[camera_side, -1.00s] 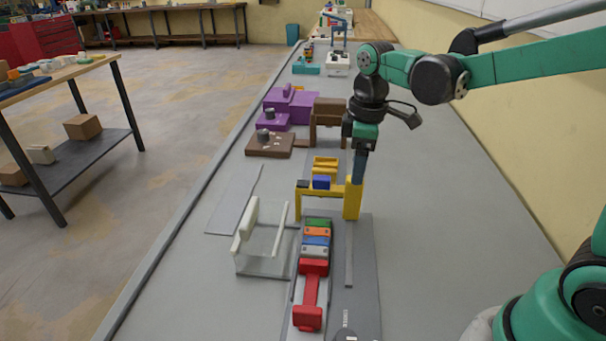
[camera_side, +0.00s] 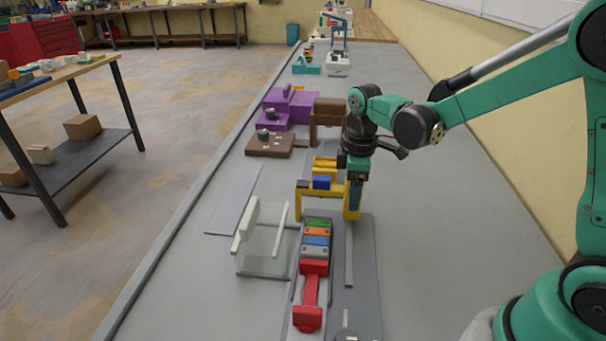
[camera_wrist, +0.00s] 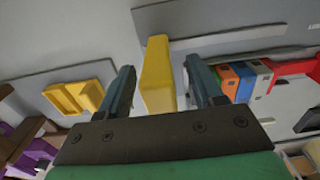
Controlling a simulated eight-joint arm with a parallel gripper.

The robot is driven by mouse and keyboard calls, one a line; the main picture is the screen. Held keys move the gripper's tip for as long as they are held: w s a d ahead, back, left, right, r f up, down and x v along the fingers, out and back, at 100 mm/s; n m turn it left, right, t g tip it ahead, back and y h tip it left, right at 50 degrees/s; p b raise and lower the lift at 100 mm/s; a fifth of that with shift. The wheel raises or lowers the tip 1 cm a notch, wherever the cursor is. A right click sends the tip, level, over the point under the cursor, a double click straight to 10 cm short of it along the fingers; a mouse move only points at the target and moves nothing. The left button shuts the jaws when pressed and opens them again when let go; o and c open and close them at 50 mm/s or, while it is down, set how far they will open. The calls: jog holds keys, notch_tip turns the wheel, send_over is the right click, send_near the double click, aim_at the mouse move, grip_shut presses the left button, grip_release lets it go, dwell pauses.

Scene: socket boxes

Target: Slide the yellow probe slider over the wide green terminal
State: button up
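The yellow probe slider (camera_side: 325,207) stands at the far end of the terminal row in the side view, its arm reaching left from a taller block. That yellow block (camera_wrist: 158,78) lies between my two fingers in the wrist view. My gripper (camera_side: 355,198) is lowered over the block. It is open, with a narrow gap on each side of the block in the wrist view (camera_wrist: 161,78). The wide green terminal (camera_side: 318,222) is at the row's far end, just nearer the camera than the slider's arm. My finger partly hides it in the wrist view (camera_wrist: 219,72).
Orange, blue and grey terminals and a red piece (camera_side: 310,290) continue the row toward the camera. A clear cover with white bars (camera_side: 262,250) stands left of the row. A yellow holder with a blue block (camera_side: 321,182) is behind the slider. Brown and purple fixtures (camera_side: 270,145) stand farther back.

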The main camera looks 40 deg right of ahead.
grip_shut()
dwell(1.2)
